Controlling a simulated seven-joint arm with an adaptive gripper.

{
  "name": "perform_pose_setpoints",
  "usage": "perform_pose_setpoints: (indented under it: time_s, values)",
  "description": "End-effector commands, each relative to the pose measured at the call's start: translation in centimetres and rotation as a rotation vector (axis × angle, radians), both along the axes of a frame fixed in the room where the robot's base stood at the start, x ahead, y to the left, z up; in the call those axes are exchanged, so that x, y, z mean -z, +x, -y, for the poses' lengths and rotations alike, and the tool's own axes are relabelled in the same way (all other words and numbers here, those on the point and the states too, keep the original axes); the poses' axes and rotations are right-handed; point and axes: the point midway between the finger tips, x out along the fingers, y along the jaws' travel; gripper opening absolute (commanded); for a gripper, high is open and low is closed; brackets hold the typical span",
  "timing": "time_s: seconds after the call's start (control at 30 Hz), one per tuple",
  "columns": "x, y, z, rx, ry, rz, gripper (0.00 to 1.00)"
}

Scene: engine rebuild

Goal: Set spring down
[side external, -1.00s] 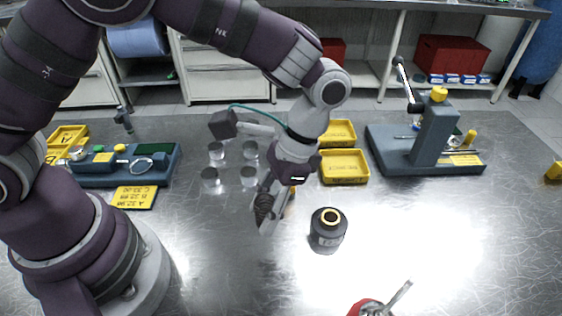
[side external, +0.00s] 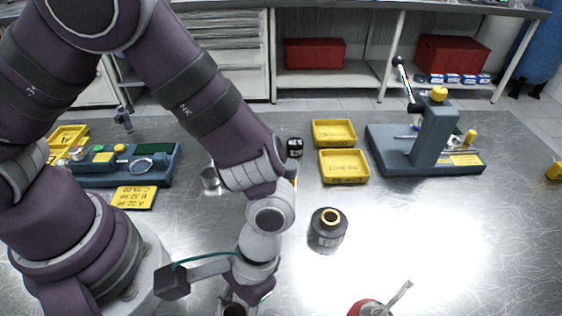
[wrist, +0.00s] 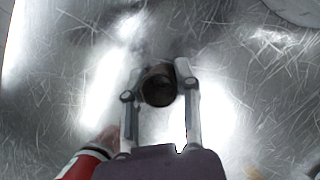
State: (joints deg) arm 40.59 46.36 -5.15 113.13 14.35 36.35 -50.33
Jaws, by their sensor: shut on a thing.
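The spring (wrist: 159,90) shows in the wrist view as a dark round end between my two fingertips. My gripper (wrist: 158,74) is shut on it from both sides. The bare metal table surrounds it in that view; I cannot tell whether the spring touches the tabletop. In the side external view my gripper (side external: 236,306) is at the bottom edge, partly cut off by the frame. The spring cannot be made out clearly there.
A red object with a metal handle (side external: 370,308) stands at the bottom right; red also shows in the wrist view (wrist: 84,164). Yellow trays (side external: 344,180), a grey fixture (side external: 432,135) and a tool stand (side external: 150,170) lie behind.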

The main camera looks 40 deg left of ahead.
Motion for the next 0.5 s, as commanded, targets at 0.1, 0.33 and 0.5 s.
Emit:
perform_pose_setpoints:
  time_s: [0.1,0.33,0.5]
  values:
    - [0.16,0.0,-0.01,0.0,0.0,-0.001,0.0]
    - [0.17,0.02,0.0,0.0,0.0,0.0,0.56]
    - [0.16,0.02,0.0,0.0,0.0,0.0,0.56]
